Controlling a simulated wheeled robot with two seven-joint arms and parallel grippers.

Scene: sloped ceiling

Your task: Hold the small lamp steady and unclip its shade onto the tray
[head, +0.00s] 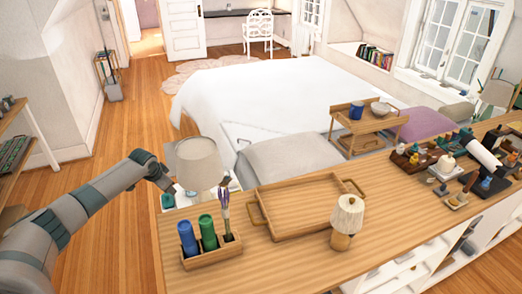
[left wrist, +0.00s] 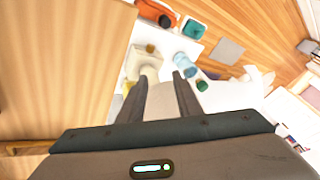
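The small lamp (head: 341,241) stands upright on the wooden counter in the head view, with a round wooden base and a cream pleated shade (head: 348,213) on top. The wooden tray (head: 289,234) lies just left of it, empty, with a handle at each end. My left gripper (left wrist: 162,80) is open and empty in the left wrist view, its two fingers apart above a white surface beside the counter. In the head view my left arm reaches in from the left, far from the small lamp. My right gripper is not in view.
A larger lamp with a grey shade (head: 198,164) stands close to my left wrist. A wooden holder (head: 212,256) with blue and green cylinders and brushes is at the counter's left end. Bottles crowd the right end (head: 445,165). Counter in front of the tray is clear.

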